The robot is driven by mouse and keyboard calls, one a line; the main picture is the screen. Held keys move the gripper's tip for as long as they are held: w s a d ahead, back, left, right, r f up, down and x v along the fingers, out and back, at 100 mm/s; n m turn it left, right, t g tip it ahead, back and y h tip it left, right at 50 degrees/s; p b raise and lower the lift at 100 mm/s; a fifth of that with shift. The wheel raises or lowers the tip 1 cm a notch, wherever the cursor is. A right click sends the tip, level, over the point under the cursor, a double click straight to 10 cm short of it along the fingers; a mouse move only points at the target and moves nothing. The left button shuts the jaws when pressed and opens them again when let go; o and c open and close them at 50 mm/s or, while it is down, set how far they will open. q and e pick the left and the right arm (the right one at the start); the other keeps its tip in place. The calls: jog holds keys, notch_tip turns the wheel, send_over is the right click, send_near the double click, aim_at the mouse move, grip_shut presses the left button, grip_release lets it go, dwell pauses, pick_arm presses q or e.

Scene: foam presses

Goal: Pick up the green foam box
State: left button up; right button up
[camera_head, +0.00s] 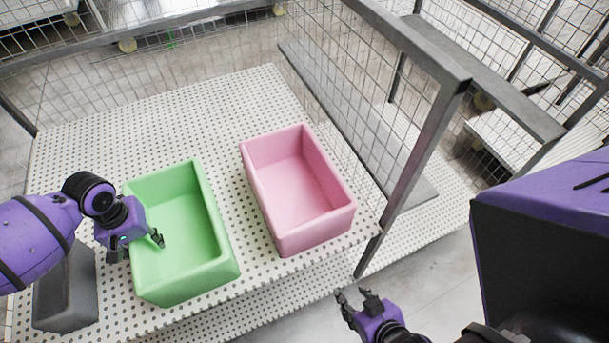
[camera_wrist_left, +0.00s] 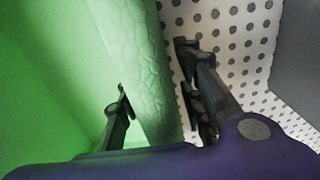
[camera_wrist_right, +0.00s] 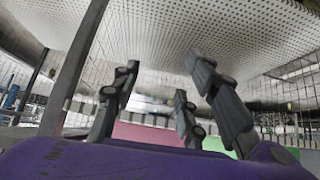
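The green foam box (camera_head: 206,220) is an open-topped tub on the left of the perforated white table, left of the pink box. My left gripper (camera_head: 138,240) is at its left wall. In the left wrist view, that wall (camera_wrist_left: 148,70) runs between the fingers of the left gripper (camera_wrist_left: 152,95), one finger inside the box and one outside. The fingers are spread, and I see no clear grip on the wall. My right gripper (camera_head: 354,296) is open and empty, off the table's front edge; its spread fingers also show in the right wrist view (camera_wrist_right: 160,85).
A pink foam box (camera_head: 297,185) stands close to the right of the green one. The perforated table (camera_head: 180,120) is clear behind the boxes. A metal frame post (camera_head: 412,175) with mesh stands at the right.

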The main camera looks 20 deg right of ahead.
pick_arm(q)
jog(key=shift+c, duration=1.5)
jog(key=shift+r, duration=0.1)
jog(key=c, duration=0.3)
grip_shut()
pick_arm(e)
jog(key=shift+s+d+f, duration=0.15)
jog(key=shift+s, duration=0.6)
